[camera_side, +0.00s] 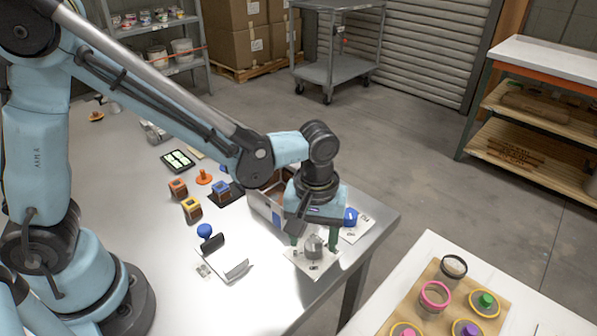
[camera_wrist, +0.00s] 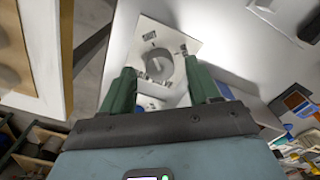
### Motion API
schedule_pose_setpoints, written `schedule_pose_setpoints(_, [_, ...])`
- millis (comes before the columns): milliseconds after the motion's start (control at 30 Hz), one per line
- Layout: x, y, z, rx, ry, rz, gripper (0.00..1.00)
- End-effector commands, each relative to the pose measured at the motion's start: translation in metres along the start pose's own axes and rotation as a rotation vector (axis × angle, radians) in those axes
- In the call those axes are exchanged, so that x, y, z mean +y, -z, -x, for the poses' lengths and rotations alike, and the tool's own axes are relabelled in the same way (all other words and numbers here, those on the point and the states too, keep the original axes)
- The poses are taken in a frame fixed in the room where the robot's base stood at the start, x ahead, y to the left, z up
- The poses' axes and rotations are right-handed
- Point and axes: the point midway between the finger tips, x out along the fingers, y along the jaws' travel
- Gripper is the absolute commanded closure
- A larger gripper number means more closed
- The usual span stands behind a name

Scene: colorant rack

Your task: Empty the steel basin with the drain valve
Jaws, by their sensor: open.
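The steel basin (camera_side: 262,208) stands near the table's right edge, partly hidden behind my wrist; its contents cannot be made out. A grey valve knob (camera_side: 313,247) sits on a white labelled plate (camera_side: 296,260) in front of it. The knob also shows in the wrist view (camera_wrist: 160,66). A blue valve knob (camera_side: 350,216) sits on another white plate behind and to the right. The labels are too small to read, so I cannot tell which is the drain valve. My gripper (camera_side: 313,242) is open, pointing down, with its green fingers on either side of the grey knob.
A blue knob (camera_side: 204,231) and a white tray-like piece (camera_side: 226,262) lie left of the plate. Several coloured cube-like containers (camera_side: 192,208) and an orange piece (camera_side: 203,177) are farther back. A second table (camera_side: 395,290) with lidded jars is at right.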

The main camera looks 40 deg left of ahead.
Motion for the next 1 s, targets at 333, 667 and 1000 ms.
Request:
schedule_pose_setpoints(333, [-0.0003, -0.0002, -0.0139, 0.000, 0.000, 0.000, 0.39])
schedule_pose_setpoints(667, [-0.0002, -0.0002, -0.0135, 0.000, 0.000, 0.000, 0.65])
schedule_pose_setpoints(1000, [-0.0004, -0.0001, -0.0134, 0.000, 0.001, -0.005, 0.95])
